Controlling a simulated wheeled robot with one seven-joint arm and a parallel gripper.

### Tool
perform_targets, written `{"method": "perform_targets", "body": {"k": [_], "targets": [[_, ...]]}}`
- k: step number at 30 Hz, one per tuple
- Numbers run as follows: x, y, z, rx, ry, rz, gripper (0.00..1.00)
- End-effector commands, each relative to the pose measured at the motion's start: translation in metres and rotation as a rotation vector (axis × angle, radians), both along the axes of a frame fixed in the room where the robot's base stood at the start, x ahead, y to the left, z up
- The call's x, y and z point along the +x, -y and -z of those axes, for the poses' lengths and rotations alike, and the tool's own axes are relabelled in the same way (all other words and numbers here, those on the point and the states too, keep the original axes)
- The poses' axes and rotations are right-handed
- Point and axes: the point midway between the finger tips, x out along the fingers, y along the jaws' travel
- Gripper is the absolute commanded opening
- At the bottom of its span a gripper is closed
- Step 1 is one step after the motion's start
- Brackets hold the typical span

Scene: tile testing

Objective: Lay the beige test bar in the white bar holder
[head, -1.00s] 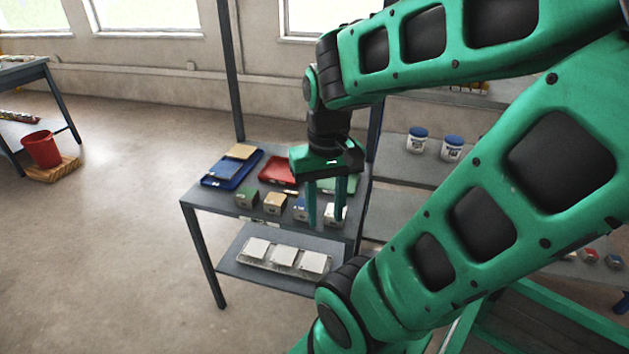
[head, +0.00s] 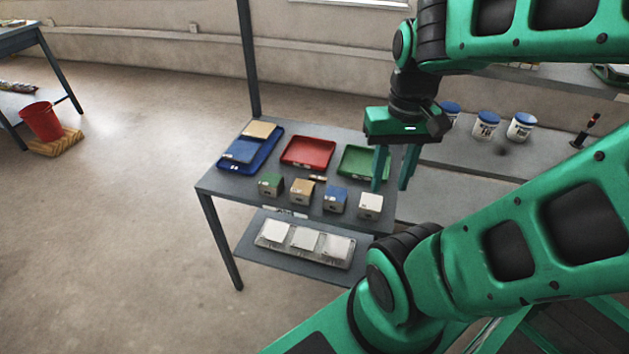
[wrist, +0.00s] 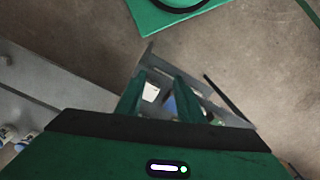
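A small beige bar (head: 318,178), which looks like the test bar, lies on the grey table behind the row of block-shaped holders. The white bar holder (head: 370,206) is the rightmost block in that row, near the table's front edge. My gripper (head: 391,188) is open and empty, its fingers pointing down. In the head view it appears above and behind the white holder, near the table's right end. In the wrist view, the white holder (wrist: 151,92) shows between the spread fingers (wrist: 158,85). I cannot make out the beige bar there.
Green (head: 270,184), tan (head: 302,191) and blue (head: 335,200) holders stand left of the white one. Behind are a blue tray (head: 235,166) with tiles, a red tray (head: 307,152) and a green tray (head: 358,161). A lower shelf (head: 262,262) holds white squares.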

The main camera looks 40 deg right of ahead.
Motion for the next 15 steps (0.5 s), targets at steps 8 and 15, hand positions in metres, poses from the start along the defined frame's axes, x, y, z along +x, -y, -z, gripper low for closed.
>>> {"method": "perform_targets", "body": {"k": [8, 15], "targets": [[0.063, 0.031, 0.019, -0.020, 0.028, -0.316, 0.34], [0.141, 0.052, 0.061, 0.010, 0.129, -0.721, 0.34]]}}
